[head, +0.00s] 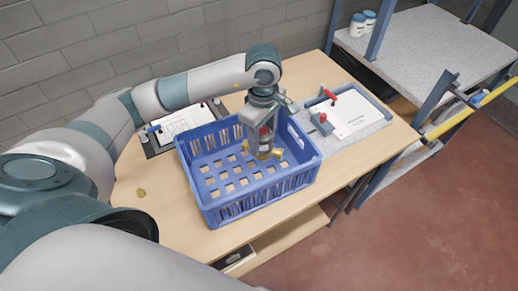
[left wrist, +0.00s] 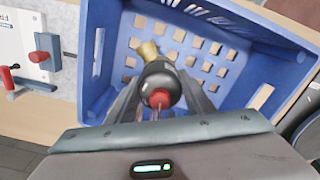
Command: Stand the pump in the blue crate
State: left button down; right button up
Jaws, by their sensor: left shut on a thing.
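The blue crate (head: 246,203) stands on the wooden table; its lattice floor and walls also show in the left wrist view (left wrist: 240,100). My left gripper (head: 264,140) reaches down into the crate from above and is shut on the pump (head: 264,151). The pump has a dark body, a red part and brass-coloured fittings. In the left wrist view the pump (left wrist: 158,80) sits between the fingers, red part toward the camera, with a brass fitting beyond it. I cannot tell whether its bottom touches the crate floor. My right gripper is not in view.
A grey board with a paper sheet and red-handled clamps (head: 345,112) lies to the right. White jars (head: 362,22) stand on a shelf unit.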

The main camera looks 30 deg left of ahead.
aim_at(262, 153)
pick_arm(q)
notch_tip(262, 153, down, 2)
jog(key=shift+f+p, duration=0.1)
jog(key=shift+p, duration=0.25)
jog(key=shift+f, duration=0.6)
jog(key=shift+f+p, duration=0.75)
jog(key=shift+f, duration=1.1)
